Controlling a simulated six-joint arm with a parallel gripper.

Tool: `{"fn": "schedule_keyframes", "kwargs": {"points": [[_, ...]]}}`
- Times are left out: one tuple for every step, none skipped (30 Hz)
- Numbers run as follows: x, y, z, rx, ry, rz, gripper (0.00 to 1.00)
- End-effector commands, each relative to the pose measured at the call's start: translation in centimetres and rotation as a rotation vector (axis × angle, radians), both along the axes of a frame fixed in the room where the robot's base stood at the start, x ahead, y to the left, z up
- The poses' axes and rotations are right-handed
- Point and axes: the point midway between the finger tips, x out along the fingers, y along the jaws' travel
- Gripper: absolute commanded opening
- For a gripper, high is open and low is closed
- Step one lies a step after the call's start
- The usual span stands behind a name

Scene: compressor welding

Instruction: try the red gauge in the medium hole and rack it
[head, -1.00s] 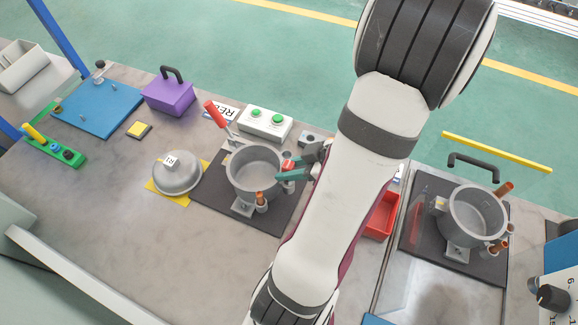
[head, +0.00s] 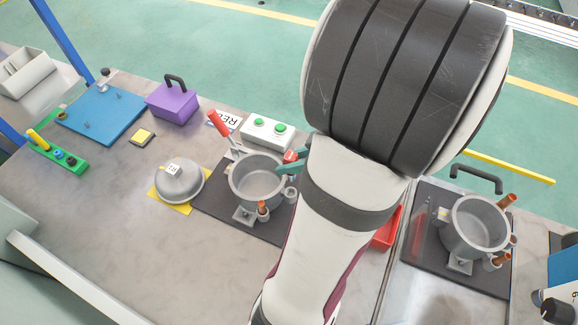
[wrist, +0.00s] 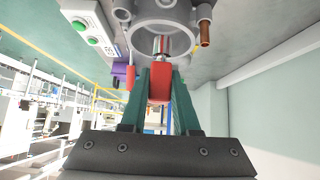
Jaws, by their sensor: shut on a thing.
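My gripper (head: 291,164) is shut on the red gauge (head: 290,156) at the back right of the grey open pot (head: 236,186). In the wrist view my gripper (wrist: 160,85) has its teal fingers on both sides of the gauge's red handle (wrist: 158,88). The gauge's metal pin points at the pot (wrist: 190,32), whose wall carries several round stubs. I cannot tell whether the pin tip is inside a hole. The green rack (head: 72,163) stands at the far left, with a yellow handle and blue and dark pieces on it.
A red-handled clamp (head: 225,125) and a white two-button box (head: 267,132) stand close behind the pot. A grey dome (head: 179,182) lies left of it. A purple box (head: 172,103) and blue plate (head: 103,112) sit farther left. A second pot (head: 475,228) is at right.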

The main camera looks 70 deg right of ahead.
Motion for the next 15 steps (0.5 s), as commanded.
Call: {"fn": "schedule_keyframes", "kwargs": {"points": [[0.0,0.0,0.4,-0.004,0.0,0.001,0.0],[0.0,0.0,0.6,-0.002,0.001,-0.001,0.0],[0.0,0.0,0.7,-0.001,0.001,0.0,0.0],[0.0,0.0,0.7,-0.001,0.001,0.0,0.0],[0.0,0.0,0.7,0.0,0.0,0.0,0.0],[0.0,0.0,0.7,0.0,0.0,0.0,0.0],[0.0,0.0,0.7,0.0,0.0,0.0,0.0],[0.0,0.0,0.7,0.0,0.0,0.0,0.0],[0.0,0.0,0.7,0.0,0.0,0.0,0.0],[0.0,0.0,0.7,0.0,0.0,0.0,0.0],[0.0,-0.2,0.7,0.0,0.0,0.0,0.0],[0.0,-0.5,0.7,0.0,0.0,0.0,0.0],[0.0,-1.0,0.6,0.001,0.0,0.001,0.0],[-0.1,-1.7,0.5,0.001,0.001,0.0,0.0],[-0.1,-2.9,0.3,0.002,0.001,0.001,0.0]]}}
